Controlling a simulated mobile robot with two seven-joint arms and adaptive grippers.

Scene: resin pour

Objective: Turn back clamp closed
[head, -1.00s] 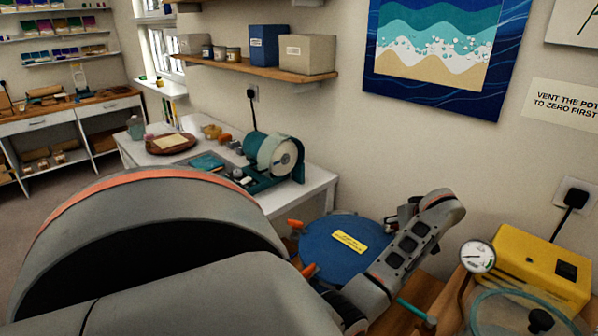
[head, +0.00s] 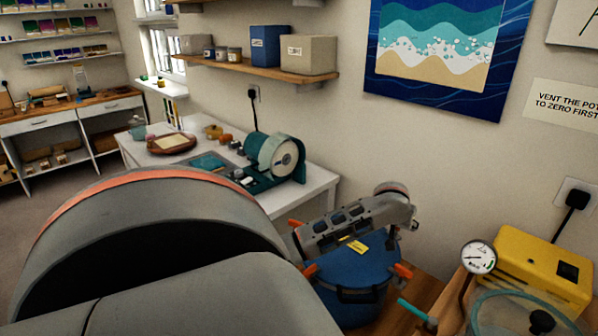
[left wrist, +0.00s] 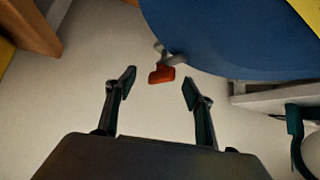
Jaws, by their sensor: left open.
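The blue pot (head: 345,302) stands low in the head view, a yellow label (head: 357,247) on its lid. Orange clamp handles show at its right (head: 403,271), its left front (head: 310,271) and its left rear (head: 295,223). My left arm crosses above the lid and hides the pot's back rim. In the left wrist view, an orange clamp handle (left wrist: 162,74) on a grey bracket sticks out at the edge of the blue lid (left wrist: 225,35). My left gripper (left wrist: 158,82) is open, its fingers on either side of this handle, apart from it. My right gripper is not in view.
A white bench (head: 290,185) with a teal grinding machine (head: 275,155) stands behind left. To the right are a yellow box (head: 540,270), a gauge (head: 478,257) and a clear-lidded vessel (head: 515,312) with a teal rim. The wall is close behind.

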